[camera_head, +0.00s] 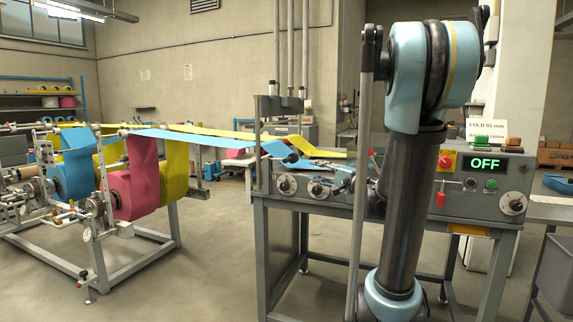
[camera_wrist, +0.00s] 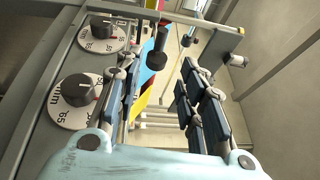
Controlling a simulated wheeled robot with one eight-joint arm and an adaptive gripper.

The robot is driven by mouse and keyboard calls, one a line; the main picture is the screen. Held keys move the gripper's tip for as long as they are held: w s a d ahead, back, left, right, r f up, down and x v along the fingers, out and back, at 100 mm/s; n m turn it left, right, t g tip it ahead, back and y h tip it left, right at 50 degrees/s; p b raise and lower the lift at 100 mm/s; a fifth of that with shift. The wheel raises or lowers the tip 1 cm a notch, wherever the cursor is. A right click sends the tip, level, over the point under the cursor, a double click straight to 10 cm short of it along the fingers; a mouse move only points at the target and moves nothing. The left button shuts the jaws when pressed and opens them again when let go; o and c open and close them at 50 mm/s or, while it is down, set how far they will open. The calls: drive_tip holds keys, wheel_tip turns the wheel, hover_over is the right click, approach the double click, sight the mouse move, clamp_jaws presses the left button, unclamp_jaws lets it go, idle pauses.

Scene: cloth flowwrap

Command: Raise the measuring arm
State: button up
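A short arm with a black knob (camera_head: 291,157), which looks like the measuring arm, sits at the left end of the folding machine (camera_head: 480,200), above the dials. In the wrist view the black knob (camera_wrist: 157,45) lies ahead, between the lines of my two fingers. I cannot tell its exact distance from the fingertips. My gripper (camera_wrist: 162,78) is open, its blue-grey fingers well apart with nothing held between them. In the head view my gripper (camera_head: 345,180) is small, in front of the machine, partly hidden by my own arm.
Two round dials (camera_wrist: 80,97) (camera_wrist: 100,32) sit close on the left. An upright frame post (camera_head: 263,150) stands at the machine's left end. Blue and yellow webs (camera_head: 225,142) run in from the roll stand (camera_head: 105,200).

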sight(286, 161)
drive_tip(key=x, duration=1.6)
drive_tip(key=shift+w+a+r, duration=0.1)
drive_tip(key=shift+a, duration=0.25)
drive_tip(key=shift+c, duration=0.2)
